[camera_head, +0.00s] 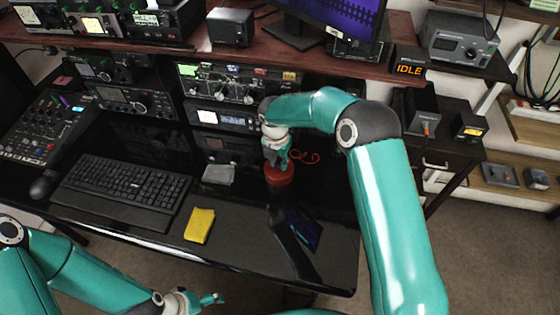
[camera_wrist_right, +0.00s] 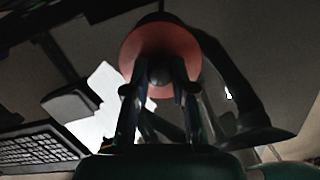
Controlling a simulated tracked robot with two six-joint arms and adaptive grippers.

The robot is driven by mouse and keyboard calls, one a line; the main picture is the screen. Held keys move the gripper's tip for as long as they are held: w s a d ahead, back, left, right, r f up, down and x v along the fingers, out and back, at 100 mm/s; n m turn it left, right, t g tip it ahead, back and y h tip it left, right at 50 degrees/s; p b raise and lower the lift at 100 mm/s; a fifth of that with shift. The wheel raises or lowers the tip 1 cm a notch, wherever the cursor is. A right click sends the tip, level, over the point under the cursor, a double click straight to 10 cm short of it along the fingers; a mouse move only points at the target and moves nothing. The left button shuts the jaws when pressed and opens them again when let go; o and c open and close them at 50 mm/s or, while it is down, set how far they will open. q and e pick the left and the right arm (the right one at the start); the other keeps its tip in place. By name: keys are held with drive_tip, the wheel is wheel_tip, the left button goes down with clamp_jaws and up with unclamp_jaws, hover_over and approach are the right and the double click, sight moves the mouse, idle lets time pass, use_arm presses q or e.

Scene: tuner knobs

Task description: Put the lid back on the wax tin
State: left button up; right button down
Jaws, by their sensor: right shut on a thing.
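My right gripper (camera_head: 277,160) points down over a red round tin (camera_head: 281,178) on the black desk. In the right wrist view, its fingers (camera_wrist_right: 159,80) are shut on the dark knob of a round red lid (camera_wrist_right: 160,45). The lid is at or just above the tin; I cannot tell whether it is seated, as the gripper covers part of it. My left gripper (camera_head: 212,299) is at the bottom edge, away from the tin, and I cannot tell if its fingers are open.
A red cable (camera_head: 305,156) lies just right of the tin. A keyboard (camera_head: 122,187) fills the left of the desk. Radio units (camera_head: 222,118) stand behind.

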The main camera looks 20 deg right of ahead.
drive_tip(key=shift+c, duration=2)
unclamp_jaws()
drive_tip(key=shift+w+r, duration=0.1)
drive_tip(key=shift+r, duration=0.05)
drive_tip(key=shift+r, duration=0.25)
drive_tip(key=shift+r+p, duration=2.45)
drive_tip(key=shift+r, duration=0.7)
clamp_jaws()
